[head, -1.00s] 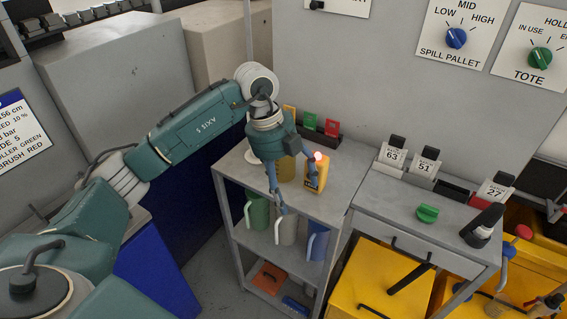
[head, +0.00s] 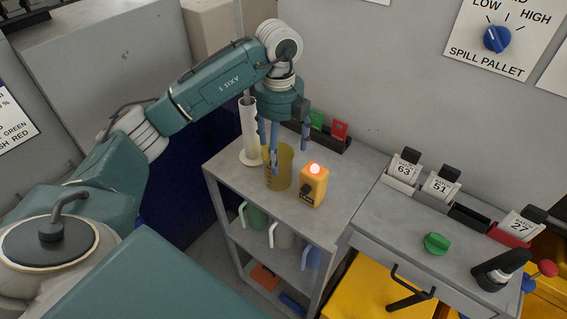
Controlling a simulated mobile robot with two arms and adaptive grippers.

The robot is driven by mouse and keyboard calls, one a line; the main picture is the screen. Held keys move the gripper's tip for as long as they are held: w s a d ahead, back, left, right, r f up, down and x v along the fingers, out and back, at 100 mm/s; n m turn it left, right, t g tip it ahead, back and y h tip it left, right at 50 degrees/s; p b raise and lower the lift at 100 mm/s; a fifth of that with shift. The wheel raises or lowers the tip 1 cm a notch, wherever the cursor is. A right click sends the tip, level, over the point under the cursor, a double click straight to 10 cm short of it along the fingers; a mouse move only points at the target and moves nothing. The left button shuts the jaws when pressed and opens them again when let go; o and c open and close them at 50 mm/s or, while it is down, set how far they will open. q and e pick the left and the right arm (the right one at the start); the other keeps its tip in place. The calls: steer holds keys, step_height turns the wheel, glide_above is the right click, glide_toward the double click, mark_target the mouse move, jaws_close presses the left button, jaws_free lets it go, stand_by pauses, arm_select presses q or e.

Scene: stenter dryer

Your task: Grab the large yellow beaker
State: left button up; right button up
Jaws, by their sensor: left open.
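The yellow beaker (head: 284,173) stands upright on the grey top of the shelf unit (head: 232,183). It is see-through and amber-tinted. My left gripper (head: 279,165) points down over it, with its blue-grey fingers spread. One finger overlaps the beaker in the picture, and another hangs to its upper right. I cannot tell whether any finger touches the beaker or reaches inside it. My right gripper is not in view.
An orange device with a lit red lamp (head: 314,186) stands close to the beaker's right. A white cylinder (head: 248,130) stands behind left. A card rack (head: 325,139) is at the back. Green, white and blue jugs (head: 283,236) sit on the shelf below.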

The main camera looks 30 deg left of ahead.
mark_target(279, 161)
arm_select(q)
steer(key=f, duration=0.2)
steer(key=f+p, duration=0.1)
steer(key=f, duration=0.1)
steer(key=shift+s, duration=0.4)
steer(key=shift+w+a+f+p, duration=0.1)
steer(key=shift+f+p, duration=0.2)
steer(key=shift+p, duration=0.05)
steer(key=f+p, duration=0.1)
steer(key=f, duration=0.1)
steer(key=f+p, duration=0.1)
steer(key=f, duration=0.1)
steer(key=shift+w+a+f, duration=0.15)
steer(key=shift+a+f, duration=0.05)
steer(key=shift+f, duration=0.2)
steer(key=c, duration=1.4)
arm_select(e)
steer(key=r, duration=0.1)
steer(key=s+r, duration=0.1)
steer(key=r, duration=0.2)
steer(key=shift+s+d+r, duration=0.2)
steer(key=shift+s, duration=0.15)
